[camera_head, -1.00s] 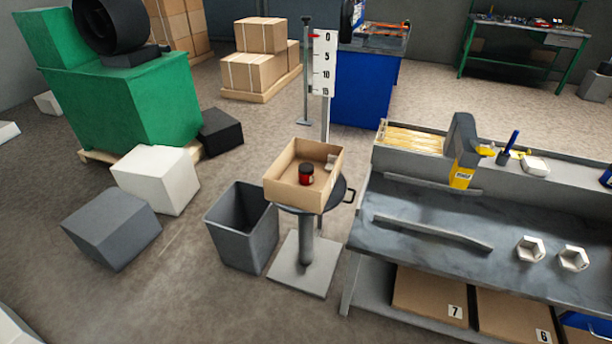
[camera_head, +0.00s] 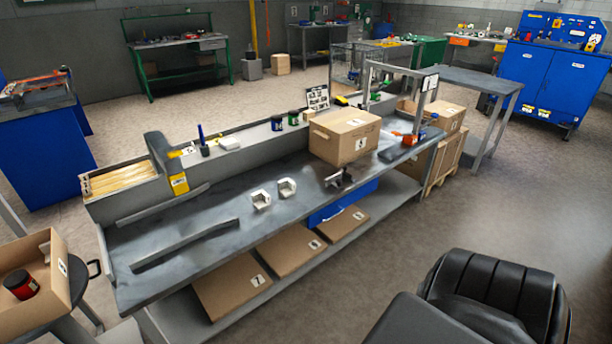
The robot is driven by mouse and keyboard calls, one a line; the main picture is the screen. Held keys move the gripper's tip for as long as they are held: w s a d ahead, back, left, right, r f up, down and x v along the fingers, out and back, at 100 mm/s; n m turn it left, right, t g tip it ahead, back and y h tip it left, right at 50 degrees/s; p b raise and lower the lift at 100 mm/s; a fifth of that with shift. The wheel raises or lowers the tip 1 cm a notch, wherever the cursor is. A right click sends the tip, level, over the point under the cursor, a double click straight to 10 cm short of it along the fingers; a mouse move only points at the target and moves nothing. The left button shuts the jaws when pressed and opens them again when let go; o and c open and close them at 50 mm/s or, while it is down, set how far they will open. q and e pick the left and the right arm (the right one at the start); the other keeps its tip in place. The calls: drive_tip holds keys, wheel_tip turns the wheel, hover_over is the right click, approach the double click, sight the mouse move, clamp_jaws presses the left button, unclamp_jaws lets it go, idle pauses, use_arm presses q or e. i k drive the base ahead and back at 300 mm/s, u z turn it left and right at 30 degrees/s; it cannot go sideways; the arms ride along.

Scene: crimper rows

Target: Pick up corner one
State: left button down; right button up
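Two small whitish corner-shaped pieces lie close together on the grey workbench (camera_head: 200,262), near its middle. The nearer-left corner piece (camera_head: 260,199) and the right corner piece (camera_head: 287,187) look alike, and no number can be read on either, so I cannot tell which is corner one. Neither of my grippers is in view.
Dark metal strips (camera_head: 186,243) lie left of the corners. A yellow-grey device (camera_head: 165,165) stands at the bench's left end; a closed cardboard box (camera_head: 345,135) and small dark tool (camera_head: 338,177) sit right. A black chair (camera_head: 490,300) stands in front. An open box (camera_head: 62,292) is at left.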

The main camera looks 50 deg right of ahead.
sight(261, 200)
drive_tip(key=z, duration=0.8)
drive_tip(key=k, duration=1.1)
drive_tip(key=z, duration=1.1)
drive_tip(key=i, duration=1.85)
drive_tip(key=u, duration=1.45)
drive_tip(key=i, duration=0.8)
drive_tip(key=u, duration=0.85)
